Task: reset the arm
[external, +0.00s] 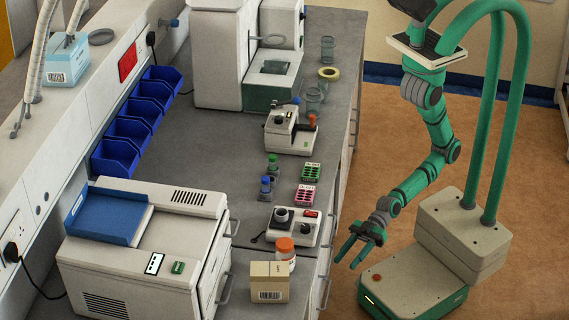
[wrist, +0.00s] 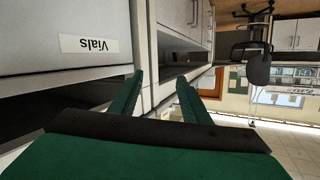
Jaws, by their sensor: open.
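My green arm hangs down from its column at the right in the external view. In the wrist view the two green fingers (wrist: 158,98) are also spread and empty. Behind them is a pale drawer front with a "Vials" label (wrist: 89,44), which appears upside down.
The bench (external: 220,150) holds a white box-shaped machine (external: 150,250), a cardboard box (external: 269,283), an orange-capped jar (external: 285,250), a small white device (external: 292,227), and pink (external: 306,195) and green (external: 312,172) racks. Brown floor (external: 400,140) lies open beyond my base.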

